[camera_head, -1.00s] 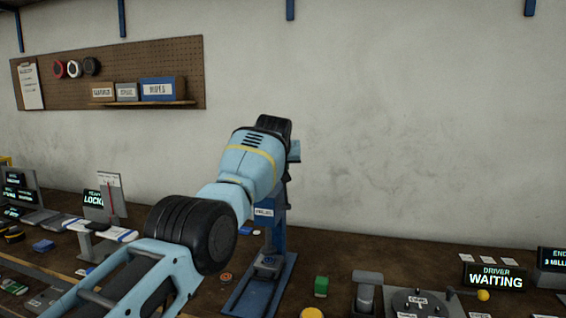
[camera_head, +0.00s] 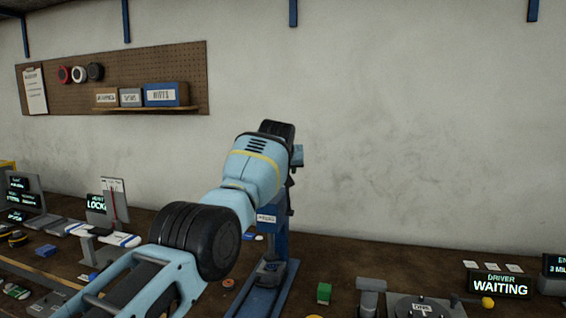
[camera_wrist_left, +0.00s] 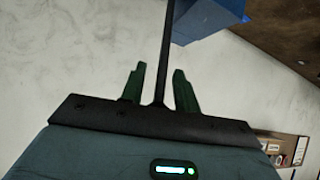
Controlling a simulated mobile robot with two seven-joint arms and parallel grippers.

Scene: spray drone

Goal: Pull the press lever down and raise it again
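The blue press (camera_head: 275,240) stands on the bench in the middle of the head view, its base plate (camera_head: 262,297) towards the front. My left arm covers much of it, and the lever is hidden there. In the left wrist view a thin dark rod, the press lever (camera_wrist_left: 168,35), runs between the fingers of my left gripper (camera_wrist_left: 160,75). The fingers are apart, with a gap visible on each side of the rod. A blue part of the press (camera_wrist_left: 208,20) shows beyond the fingers. My right gripper is in neither view.
A green block (camera_head: 324,293) and a grey turntable-like fixture (camera_head: 420,306) sit right of the press. The "DRIVER WAITING" display (camera_head: 500,283) is farther right. Left of my arm are a "LOCKED"-like display (camera_head: 96,204) and small parts.

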